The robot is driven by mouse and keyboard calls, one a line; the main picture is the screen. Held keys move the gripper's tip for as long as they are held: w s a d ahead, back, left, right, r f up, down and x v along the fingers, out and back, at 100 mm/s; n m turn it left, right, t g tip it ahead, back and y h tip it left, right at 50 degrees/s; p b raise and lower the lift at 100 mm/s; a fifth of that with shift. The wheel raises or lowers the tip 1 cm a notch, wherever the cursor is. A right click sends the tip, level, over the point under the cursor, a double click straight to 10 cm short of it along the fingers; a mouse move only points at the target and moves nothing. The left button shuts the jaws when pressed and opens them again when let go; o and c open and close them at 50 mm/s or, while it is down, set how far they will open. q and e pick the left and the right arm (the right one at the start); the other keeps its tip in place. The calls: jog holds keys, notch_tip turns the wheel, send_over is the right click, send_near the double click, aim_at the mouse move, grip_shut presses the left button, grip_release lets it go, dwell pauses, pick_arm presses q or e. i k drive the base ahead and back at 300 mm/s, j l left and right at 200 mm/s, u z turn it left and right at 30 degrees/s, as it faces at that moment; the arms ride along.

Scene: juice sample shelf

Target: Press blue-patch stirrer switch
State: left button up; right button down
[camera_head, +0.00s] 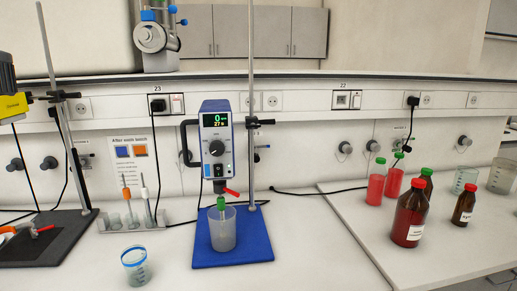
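A white and blue overhead stirrer (216,145) hangs on an upright rod in the middle of the head view. Its lit display (215,121) reads 0 above a smaller 27. A dark round knob (216,148) sits below the display, with a small green spot near the lower right of the housing. The stirrer's base is a blue plate (205,257). A clear beaker (223,232) stands on the plate, under the stirrer, with a green part in its mouth. A wall sign (131,171) headed "After each batch" carries a blue patch and an orange patch. Neither gripper is in view.
A blue-rimmed cup (136,266) stands in front, left of the plate. A rack (135,217) with upright probes stands behind it. A dark stand base (48,240) is at left. Brown bottles (409,212) and red containers stand on the right bench.

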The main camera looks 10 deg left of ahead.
aim_at(218, 168)
jog(key=j, duration=1.25)
jog(key=k+u, duration=0.05)
